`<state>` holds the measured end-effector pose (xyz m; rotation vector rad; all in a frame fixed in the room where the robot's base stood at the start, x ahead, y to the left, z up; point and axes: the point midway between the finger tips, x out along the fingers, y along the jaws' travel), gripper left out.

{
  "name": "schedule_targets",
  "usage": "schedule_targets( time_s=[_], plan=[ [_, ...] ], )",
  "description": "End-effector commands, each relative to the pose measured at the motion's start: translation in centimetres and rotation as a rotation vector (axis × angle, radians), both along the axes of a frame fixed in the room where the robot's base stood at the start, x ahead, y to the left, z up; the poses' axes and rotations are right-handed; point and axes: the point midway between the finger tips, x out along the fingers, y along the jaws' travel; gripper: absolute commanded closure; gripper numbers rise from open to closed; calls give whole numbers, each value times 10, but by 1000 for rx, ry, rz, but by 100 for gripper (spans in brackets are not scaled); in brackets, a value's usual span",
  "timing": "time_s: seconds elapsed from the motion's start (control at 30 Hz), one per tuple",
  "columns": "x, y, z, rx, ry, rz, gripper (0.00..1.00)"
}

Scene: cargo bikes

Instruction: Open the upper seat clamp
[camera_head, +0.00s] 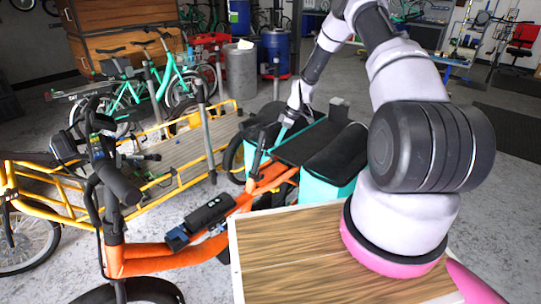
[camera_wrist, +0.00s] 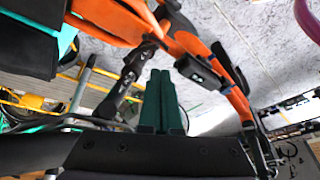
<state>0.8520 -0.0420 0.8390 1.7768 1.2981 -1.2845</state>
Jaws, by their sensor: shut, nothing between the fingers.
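The orange cargo bike (camera_head: 165,255) stands in front of me, and its black seat post (camera_head: 259,155) rises from the frame. In the wrist view the post (camera_wrist: 122,85) runs slantwise from the orange frame, with dark clamp parts (camera_wrist: 140,55) where it meets the frame. I cannot tell the upper seat clamp from the lower one or see how its lever stands. My gripper (camera_head: 282,138) is beside the post, on its right. In the wrist view my green fingers (camera_wrist: 161,74) are together and empty, close to the clamp area; whether they touch it is unclear.
Black and turquoise bags (camera_head: 335,160) flank the bike's rear rack to the right of my gripper. A yellow cargo bike (camera_head: 190,165) with a flat bed stands at left. Grey floor is open at right.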

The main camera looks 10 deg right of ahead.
Motion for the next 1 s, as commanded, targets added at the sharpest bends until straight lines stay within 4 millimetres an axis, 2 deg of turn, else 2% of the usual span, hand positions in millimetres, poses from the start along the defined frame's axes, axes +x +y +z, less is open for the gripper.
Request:
schedule_targets(
  time_s=[0.07, 0.17, 0.6, 0.8, 1.0],
  plan=[
    [8, 1, 9, -33, -53, 43, 100],
    [11, 3, 6, -45, -72, 59, 100],
    [19, 28, -63, -43, -69, 55, 100],
    [22, 33, -79, -43, -71, 54, 100],
    [22, 34, -82, -43, -72, 54, 100]
  ],
)
